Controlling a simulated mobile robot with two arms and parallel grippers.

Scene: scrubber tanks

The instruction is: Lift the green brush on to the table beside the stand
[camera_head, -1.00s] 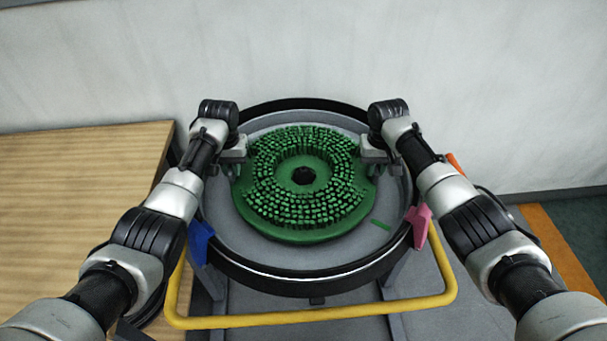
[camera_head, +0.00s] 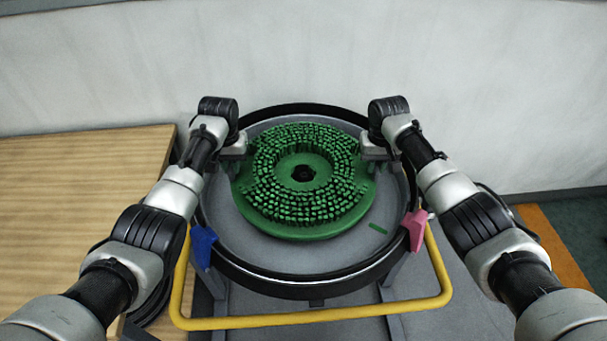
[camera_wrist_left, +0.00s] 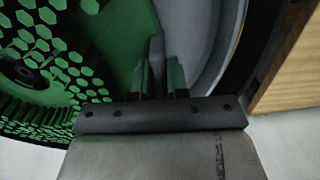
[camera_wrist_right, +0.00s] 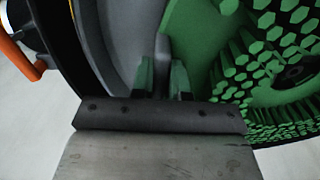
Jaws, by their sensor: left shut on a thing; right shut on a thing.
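The green brush (camera_head: 304,215) is a round disc with rings of bristles facing up and a dark centre hole. It is at the round grey stand (camera_head: 255,245) with a black rim; I cannot tell whether it touches the stand's surface. My left gripper (camera_head: 233,165) is shut on the brush's left edge, which also shows in the left wrist view (camera_wrist_left: 120,50). My right gripper (camera_head: 376,165) is shut on its right edge, seen in the right wrist view (camera_wrist_right: 195,45). The wooden table (camera_head: 80,190) is left of the stand.
A yellow bar (camera_head: 310,319) runs around the stand's front. A blue clip (camera_head: 203,245) and a pink clip (camera_head: 415,230) sit on the rim. A small green strip (camera_head: 378,228) lies on the stand. A pale wall (camera_head: 300,50) stands behind. The visible tabletop is clear.

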